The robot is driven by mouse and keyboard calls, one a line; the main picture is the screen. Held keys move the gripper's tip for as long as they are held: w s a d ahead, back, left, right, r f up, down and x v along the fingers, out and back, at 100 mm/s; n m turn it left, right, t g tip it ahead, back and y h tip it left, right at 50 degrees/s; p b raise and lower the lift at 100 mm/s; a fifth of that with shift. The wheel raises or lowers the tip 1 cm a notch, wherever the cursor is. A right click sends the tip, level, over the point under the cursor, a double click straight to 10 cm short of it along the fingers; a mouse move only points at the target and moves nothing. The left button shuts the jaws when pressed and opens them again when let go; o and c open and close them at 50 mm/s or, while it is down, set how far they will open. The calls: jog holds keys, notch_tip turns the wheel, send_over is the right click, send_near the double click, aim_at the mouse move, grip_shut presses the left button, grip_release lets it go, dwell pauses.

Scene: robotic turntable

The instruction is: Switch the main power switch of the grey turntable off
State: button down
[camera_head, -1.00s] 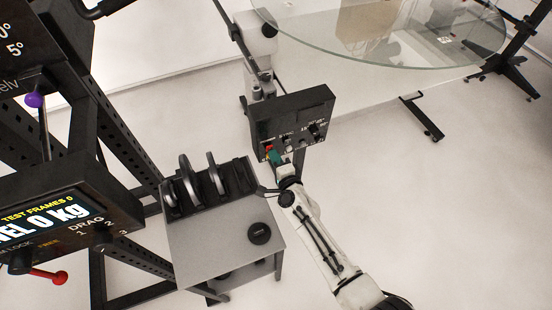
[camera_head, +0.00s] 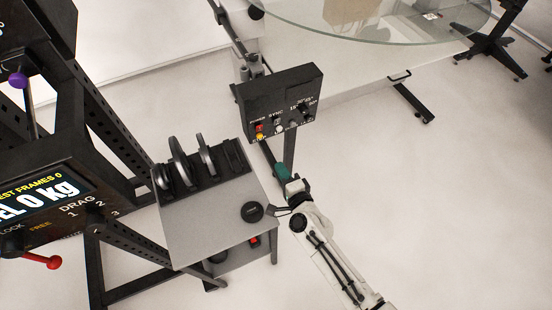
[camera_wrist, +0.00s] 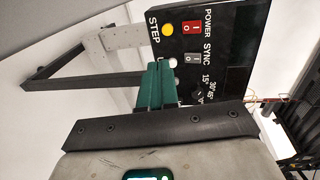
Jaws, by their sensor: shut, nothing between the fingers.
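The control box (camera_head: 282,100) of the turntable is a black panel on a post. Its red POWER rocker switch (camera_head: 259,128) is at the panel's left in the head view. In the wrist view the red switch (camera_wrist: 191,27) is in plain sight with I and O marks; which side is pressed I cannot tell. A grey SYNC rocker (camera_wrist: 192,58) and a yellow STEP button (camera_wrist: 167,30) sit beside it. My gripper (camera_head: 281,167) has green fingers, shut and empty, below the panel and apart from it. In the wrist view the fingers (camera_wrist: 160,66) overlap the panel's lower edge.
The round glass turntable top (camera_head: 380,40) is behind the box. A grey cart (camera_head: 215,222) with black holders and a round black puck (camera_head: 252,212) stands to the left of my arm. A black frame with a display (camera_head: 50,200) is at far left.

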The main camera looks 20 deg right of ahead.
jog(key=shift+s+f, duration=0.2)
jog(key=shift+s, duration=0.65)
jog(key=s+a+r+n+g+y, duration=0.25)
jog(key=s+n+g+y, duration=0.4)
jog(key=n, duration=0.65)
jog(key=s+d+r+n+g+h, duration=0.2)
jog(key=s+d+g+h, duration=0.1)
jog(key=s, duration=0.8)
jog(key=s+d+r+n+g+h, duration=0.2)
jog(key=s+d+g, duration=0.3)
jog(key=s, duration=0.5)
jog(key=shift+s+d+r+n+g+h, duration=0.35)
jog(key=shift+d+r+h, duration=0.35)
jog(key=shift+d+h, duration=0.25)
jog(key=shift+d, duration=0.1)
